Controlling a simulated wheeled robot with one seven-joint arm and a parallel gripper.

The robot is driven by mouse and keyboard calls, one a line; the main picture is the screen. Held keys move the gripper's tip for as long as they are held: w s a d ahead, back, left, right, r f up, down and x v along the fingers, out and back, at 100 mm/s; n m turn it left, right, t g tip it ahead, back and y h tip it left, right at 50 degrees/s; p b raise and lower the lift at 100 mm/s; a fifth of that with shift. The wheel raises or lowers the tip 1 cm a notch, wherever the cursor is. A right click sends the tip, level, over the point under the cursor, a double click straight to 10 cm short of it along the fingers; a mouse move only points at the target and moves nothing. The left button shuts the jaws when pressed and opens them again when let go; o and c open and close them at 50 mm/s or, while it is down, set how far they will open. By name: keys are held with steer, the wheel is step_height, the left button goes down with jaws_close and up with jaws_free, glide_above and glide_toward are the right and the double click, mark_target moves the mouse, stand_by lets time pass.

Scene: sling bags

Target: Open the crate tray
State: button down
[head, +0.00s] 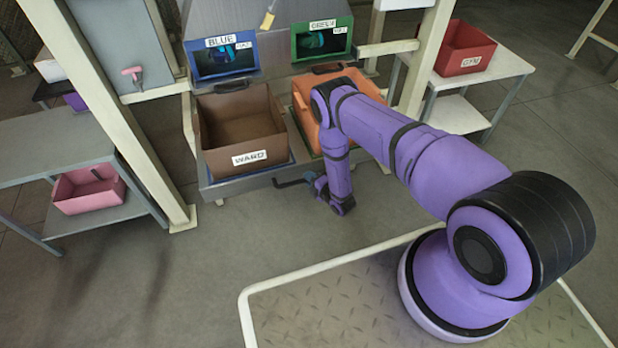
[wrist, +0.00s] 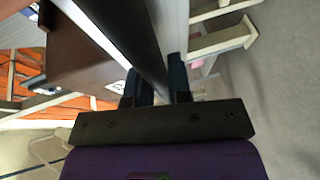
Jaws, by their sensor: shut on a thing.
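The crate tray (head: 238,186) is a low grey metal platform at the foot of the grey cabinet. It carries a brown crate (head: 240,140) with a white label and an orange crate (head: 302,100), partly hidden behind my arm. A dark handle (head: 288,183) sticks out at the tray's front. My gripper (head: 318,186) is low at the right end of this handle. In the wrist view my gripper (wrist: 155,88) is shut on a long dark bar (wrist: 148,50), which appears to be the handle. How far the tray is out is hard to tell.
Blue (head: 222,60) and green (head: 322,40) labelled panels stand above the crates. A side shelf with a pink crate (head: 88,190) is at left, and a white table with a red crate (head: 465,48) at right. The floor before the tray is clear.

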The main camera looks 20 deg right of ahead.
steer(key=shift+s, duration=0.45)
steer(key=c, duration=1.1)
jaws_free()
steer(key=shift+o, duration=0.2)
steer(key=v, duration=1)
steer(key=shift+s+d, duration=0.2)
steer(key=shift+s, duration=0.1)
steer(key=shift+r, duration=0.1)
